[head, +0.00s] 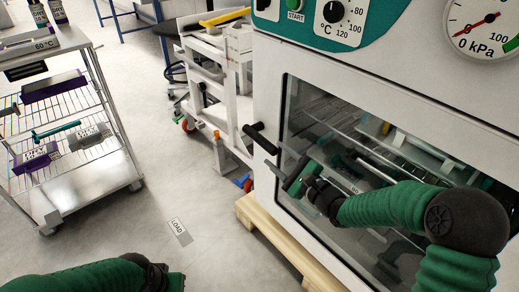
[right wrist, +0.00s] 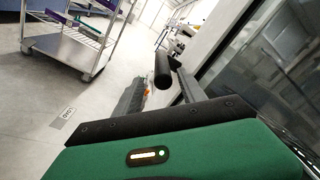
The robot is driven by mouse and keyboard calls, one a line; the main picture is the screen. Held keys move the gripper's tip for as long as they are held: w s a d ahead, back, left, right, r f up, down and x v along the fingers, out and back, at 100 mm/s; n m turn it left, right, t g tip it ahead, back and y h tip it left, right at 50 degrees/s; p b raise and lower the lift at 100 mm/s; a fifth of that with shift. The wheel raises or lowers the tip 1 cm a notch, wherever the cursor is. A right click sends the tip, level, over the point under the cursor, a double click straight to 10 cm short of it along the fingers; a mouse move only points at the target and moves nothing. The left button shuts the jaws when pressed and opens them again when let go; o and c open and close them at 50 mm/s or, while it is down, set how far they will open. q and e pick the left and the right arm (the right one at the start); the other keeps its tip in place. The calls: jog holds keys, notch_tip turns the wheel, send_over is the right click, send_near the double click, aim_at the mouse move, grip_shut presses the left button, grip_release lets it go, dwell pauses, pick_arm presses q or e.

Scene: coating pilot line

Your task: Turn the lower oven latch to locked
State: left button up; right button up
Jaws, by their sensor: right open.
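A black latch handle (head: 262,139) shows at the left edge of the white oven (head: 268,75), beside its glass window. Only this one latch is visible, and I cannot tell whether it is locked. My right gripper (head: 281,163) is open just below and in front of the handle. In the right wrist view the black handle (right wrist: 162,70) appears between the two grey fingers of my right gripper (right wrist: 155,82), with no clear contact. The latch's base is hidden. My left arm shows at the bottom left of the head view, its fingers out of frame.
A wire-shelf cart (head: 108,150) with purple trays stands at the left. A white wheeled frame (head: 228,100) stands behind the oven's left side. A wooden pallet (head: 283,245) lies under the oven. The floor by the LOAD label (head: 179,230) is clear.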

aim_at(261, 141)
jog(key=b+x, duration=0.4)
jog(key=x, duration=0.4)
jog(key=shift+w+d+f, duration=0.15)
jog(key=shift+w, duration=0.15)
jog(key=shift+w+a, duration=0.15)
jog(key=shift+a, duration=0.05)
jog(key=shift+c, duration=0.5)
grip_shut()
